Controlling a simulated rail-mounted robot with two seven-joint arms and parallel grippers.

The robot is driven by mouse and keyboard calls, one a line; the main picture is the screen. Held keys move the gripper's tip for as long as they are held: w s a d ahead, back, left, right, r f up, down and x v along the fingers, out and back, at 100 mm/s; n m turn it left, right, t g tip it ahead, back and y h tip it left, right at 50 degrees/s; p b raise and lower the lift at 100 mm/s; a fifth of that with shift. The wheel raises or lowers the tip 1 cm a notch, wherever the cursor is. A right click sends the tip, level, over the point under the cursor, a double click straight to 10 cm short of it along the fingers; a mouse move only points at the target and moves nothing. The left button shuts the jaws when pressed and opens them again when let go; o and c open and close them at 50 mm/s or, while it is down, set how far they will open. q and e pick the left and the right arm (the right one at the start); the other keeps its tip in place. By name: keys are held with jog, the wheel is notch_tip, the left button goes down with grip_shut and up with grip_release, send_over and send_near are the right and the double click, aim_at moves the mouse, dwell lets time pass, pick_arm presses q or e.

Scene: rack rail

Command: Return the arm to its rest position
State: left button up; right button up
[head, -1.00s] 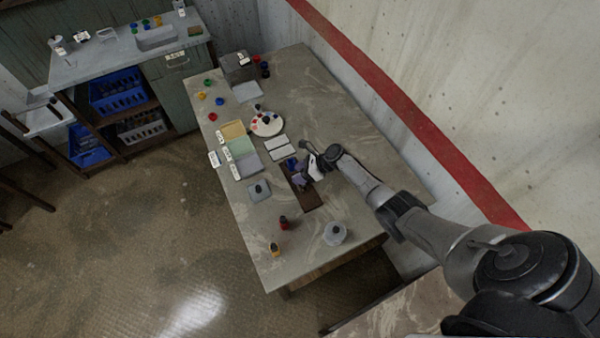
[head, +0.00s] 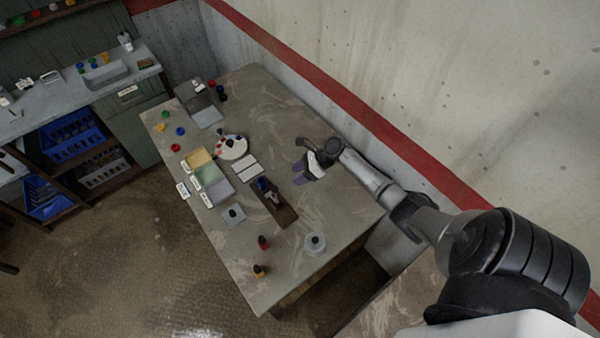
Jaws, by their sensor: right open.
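My right arm (head: 375,184) reaches in from the lower right over the stone-topped table. My right gripper (head: 300,176) is open and empty. It hangs above the table, to the right of the white pads and apart from the brown rack (head: 284,214). The rack lies flat on the table with a small blue item and a grey item at its upper end. My left gripper is not in view.
The table (head: 335,215) also holds a round palette (head: 231,147), coloured trays (head: 209,177), a grey round pot (head: 315,242), and small red (head: 263,242) and yellow (head: 260,271) bottles. A concrete wall (head: 420,80) with a red stripe stands close to the right arm.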

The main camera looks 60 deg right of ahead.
jog(key=shift+s+d+r, duration=0.15)
dwell(0.6)
